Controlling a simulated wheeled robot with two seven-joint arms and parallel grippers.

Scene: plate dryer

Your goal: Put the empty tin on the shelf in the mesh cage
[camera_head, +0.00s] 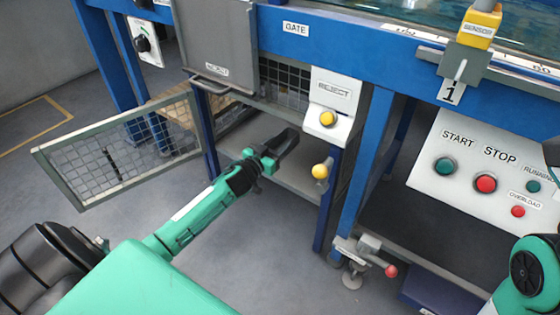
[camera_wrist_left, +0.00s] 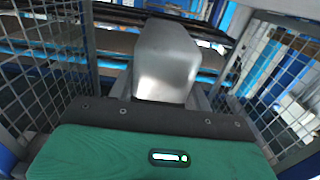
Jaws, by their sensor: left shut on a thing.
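My left gripper (camera_head: 282,146) reaches in at the open front of the mesh cage, below the blue frame. In the left wrist view it is shut on a shiny silver tin (camera_wrist_left: 165,62), which sticks out ahead of the dark gripper edge. The fingers' contact with the tin is hidden there. In the head view the tin is not clearly told apart from the dark fingers. The cage's mesh door (camera_head: 120,145) stands swung open to the left. The grey shelf (camera_head: 290,182) lies under and beyond the gripper. Only part of my right arm (camera_head: 525,275) shows; its jaws cannot be made out.
Mesh panels stand on the left (camera_wrist_left: 35,65) and right (camera_wrist_left: 285,75) in the wrist view. A yellow knob (camera_head: 320,171) and the REJECT box (camera_head: 333,105) sit right of the gripper. A START/STOP panel (camera_head: 470,150) and a clamp (camera_head: 365,255) are further right.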

